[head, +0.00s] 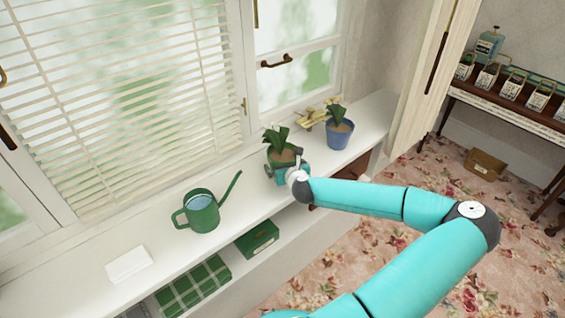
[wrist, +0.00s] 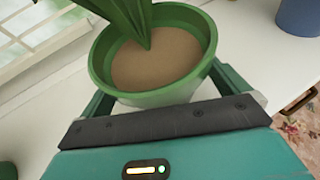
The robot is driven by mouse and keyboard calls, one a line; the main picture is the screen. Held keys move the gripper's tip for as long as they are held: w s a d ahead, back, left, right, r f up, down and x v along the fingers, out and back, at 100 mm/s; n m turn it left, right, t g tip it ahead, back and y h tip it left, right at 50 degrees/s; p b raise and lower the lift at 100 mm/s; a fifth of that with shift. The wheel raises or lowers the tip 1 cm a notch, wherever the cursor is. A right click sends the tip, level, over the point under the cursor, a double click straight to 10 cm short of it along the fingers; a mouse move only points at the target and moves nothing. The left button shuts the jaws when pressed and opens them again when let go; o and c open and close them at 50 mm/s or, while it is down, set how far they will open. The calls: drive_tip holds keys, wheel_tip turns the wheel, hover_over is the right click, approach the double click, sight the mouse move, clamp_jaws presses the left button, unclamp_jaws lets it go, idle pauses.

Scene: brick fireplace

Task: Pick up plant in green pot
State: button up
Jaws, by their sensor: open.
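The plant in the green pot (head: 281,153) stands upright on the white windowsill shelf, left of a blue potted plant. In the wrist view the green pot (wrist: 205,65) fills the top middle, with brown soil and green leaves inside. My gripper (head: 285,170) is at the near side of the pot. In the wrist view its open fingers (wrist: 155,98) reach along the left and right sides of the pot. The fingertips are hidden by the pot, and I cannot tell whether they touch it.
A plant in a blue pot (head: 340,131) stands close on the right, with a yellow toy plane (head: 313,117) behind. A green watering can (head: 202,213) stands left on the shelf (head: 88,258). Blinds and windows are behind. A wooden shutter (head: 432,75) is at right.

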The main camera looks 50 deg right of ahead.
drive_tip(key=c, duration=1)
drive_tip(key=shift+c, duration=0.7)
drive_tip(key=shift+r, duration=0.2)
